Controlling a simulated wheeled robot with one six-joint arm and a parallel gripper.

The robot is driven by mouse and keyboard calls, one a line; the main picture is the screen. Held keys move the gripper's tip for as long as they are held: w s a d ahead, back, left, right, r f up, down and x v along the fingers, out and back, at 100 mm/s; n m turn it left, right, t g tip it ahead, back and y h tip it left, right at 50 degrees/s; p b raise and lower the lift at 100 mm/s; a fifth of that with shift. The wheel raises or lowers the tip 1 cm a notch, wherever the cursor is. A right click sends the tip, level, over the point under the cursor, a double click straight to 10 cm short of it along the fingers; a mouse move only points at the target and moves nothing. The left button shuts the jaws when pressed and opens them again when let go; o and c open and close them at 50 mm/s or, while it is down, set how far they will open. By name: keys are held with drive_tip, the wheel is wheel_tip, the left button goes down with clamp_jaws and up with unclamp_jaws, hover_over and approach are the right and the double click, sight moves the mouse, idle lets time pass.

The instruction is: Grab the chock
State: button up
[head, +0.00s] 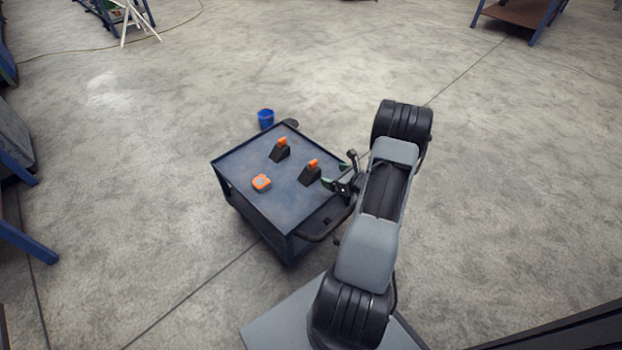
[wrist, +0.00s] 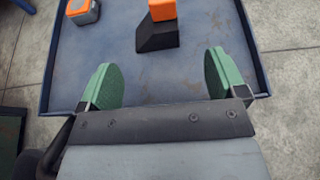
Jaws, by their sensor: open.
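Two black wedge chocks with orange tops stand on the dark blue cart top. The nearer chock (head: 310,173) is left of my gripper (head: 336,174) in the head view. The farther chock (head: 280,150) stands toward the cart's back. In the wrist view one chock (wrist: 157,30) shows ahead of my gripper (wrist: 160,78), roughly centred between the two green fingers. The fingers are open with nothing between them, and the chock lies beyond their tips.
The cart (head: 245,162) has a raised rim and a handle at its right front. An orange and grey tape-measure-like item (head: 261,183) lies on its left part, also in the wrist view (wrist: 82,11). A blue bucket (head: 266,119) is beyond the cart's back edge. Open concrete floor surrounds it.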

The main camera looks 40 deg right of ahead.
sight(313, 168)
drive_tip(key=b+x, duration=0.1)
drive_tip(key=x, duration=0.5)
drive_tip(key=shift+s+f, duration=0.1)
drive_tip(key=shift+f, duration=0.1)
drive_tip(key=shift+b+x, duration=1.35)
drive_tip(key=shift+x, duration=1.4)
drive_tip(key=shift+w+a, duration=0.25)
drive_tip(key=shift+w, duration=0.35)
drive_tip(key=shift+r, duration=0.1)
drive_tip(key=c, duration=1.1)
